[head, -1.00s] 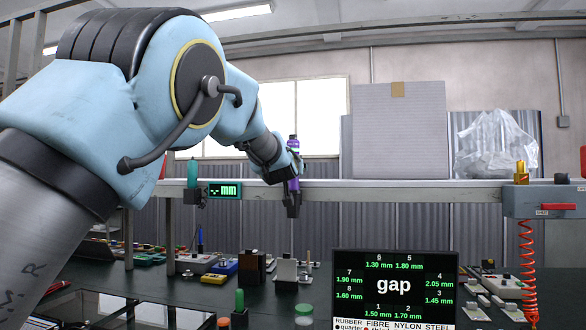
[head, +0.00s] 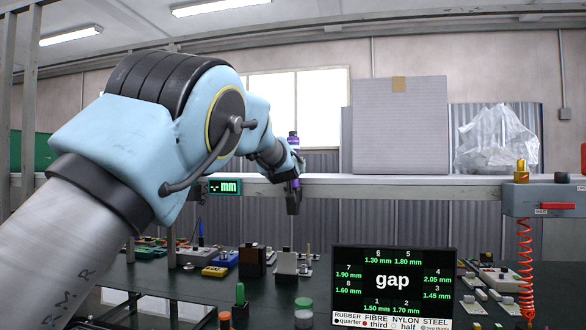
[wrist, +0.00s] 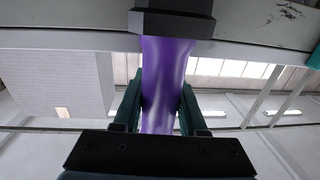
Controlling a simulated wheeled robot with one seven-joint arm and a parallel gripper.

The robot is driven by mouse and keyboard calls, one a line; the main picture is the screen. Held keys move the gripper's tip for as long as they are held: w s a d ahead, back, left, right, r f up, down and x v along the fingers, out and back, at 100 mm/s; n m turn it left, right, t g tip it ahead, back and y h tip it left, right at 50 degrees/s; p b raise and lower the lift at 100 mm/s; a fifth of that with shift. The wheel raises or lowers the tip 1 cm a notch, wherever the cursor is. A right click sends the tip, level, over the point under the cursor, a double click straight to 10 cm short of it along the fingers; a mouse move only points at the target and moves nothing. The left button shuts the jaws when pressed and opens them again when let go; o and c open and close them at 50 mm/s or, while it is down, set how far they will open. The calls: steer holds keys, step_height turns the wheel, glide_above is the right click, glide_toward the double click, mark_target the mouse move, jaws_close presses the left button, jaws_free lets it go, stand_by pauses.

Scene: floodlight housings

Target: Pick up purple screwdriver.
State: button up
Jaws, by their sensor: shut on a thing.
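The purple screwdriver (head: 294,148) is held in my gripper (head: 294,184), raised in front of the shelf edge in the head view. It looks roughly upright there, with a dark end at the top. In the wrist view the purple screwdriver (wrist: 167,75) runs between the two fingers of my gripper (wrist: 160,108), which are shut on it from both sides. A dark block-like part covers its far end in that view.
A shelf (head: 400,187) runs behind the gripper, with a large grey box (head: 400,130) and a plastic-wrapped bundle (head: 497,140) on it. Below, the dark bench holds a gap display (head: 393,283), a green-capped jar (head: 304,311) and several small parts.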

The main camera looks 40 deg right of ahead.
jaws_close()
steer(key=shift+r, duration=0.1)
